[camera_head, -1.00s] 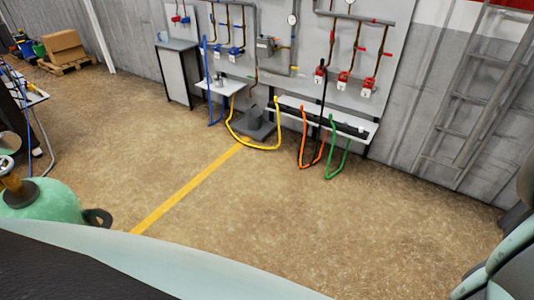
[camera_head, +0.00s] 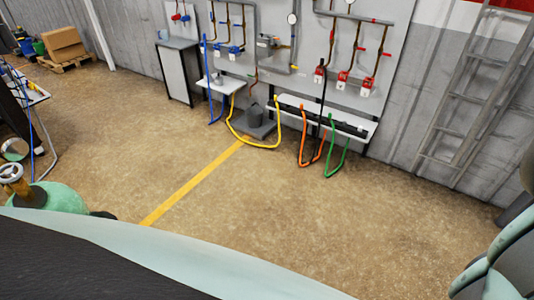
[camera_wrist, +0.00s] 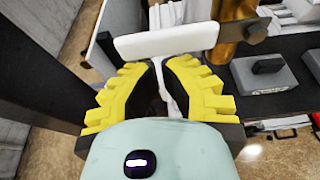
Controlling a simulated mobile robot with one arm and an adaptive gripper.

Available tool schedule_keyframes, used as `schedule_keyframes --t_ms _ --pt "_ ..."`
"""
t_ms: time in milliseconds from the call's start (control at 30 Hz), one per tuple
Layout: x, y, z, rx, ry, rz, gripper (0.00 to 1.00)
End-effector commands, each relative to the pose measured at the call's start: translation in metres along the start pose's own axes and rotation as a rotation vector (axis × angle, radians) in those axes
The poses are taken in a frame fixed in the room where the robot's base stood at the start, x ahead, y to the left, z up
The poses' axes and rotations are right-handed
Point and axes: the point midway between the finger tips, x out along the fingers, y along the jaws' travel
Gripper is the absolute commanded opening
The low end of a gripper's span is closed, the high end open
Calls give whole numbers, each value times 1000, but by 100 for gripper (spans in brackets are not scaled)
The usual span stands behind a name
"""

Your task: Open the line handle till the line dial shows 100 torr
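In the wrist view, the yellow-toothed fingers of my gripper (camera_wrist: 164,72) are drawn close together. A white T-shaped handle (camera_wrist: 168,42) has its wide bar just past the fingertips, and its thin stem runs back between the fingers. The fingers look closed on that stem, though the dark inner faces hide the exact contact. A brass pipe (camera_wrist: 233,22) stands right beside the bar at the right. I cannot confirm that this is the line handle. No readable line dial shows in either view; the gauge on the wall panel (camera_head: 292,18) is too small to read.
Grey blocks (camera_wrist: 262,72) lie on a dark shelf to the right of my gripper. The floor (camera_head: 270,210) is open towards the wall panels, hoses and ladder (camera_head: 470,100).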

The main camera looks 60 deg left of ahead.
Motion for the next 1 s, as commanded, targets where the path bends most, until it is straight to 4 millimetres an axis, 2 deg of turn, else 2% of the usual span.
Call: schedule_keyframes --t_ms 667,1000 --pt "-4 7 8 89 -2 41 0" --pt "-8 10 18 214 -2 92 0"
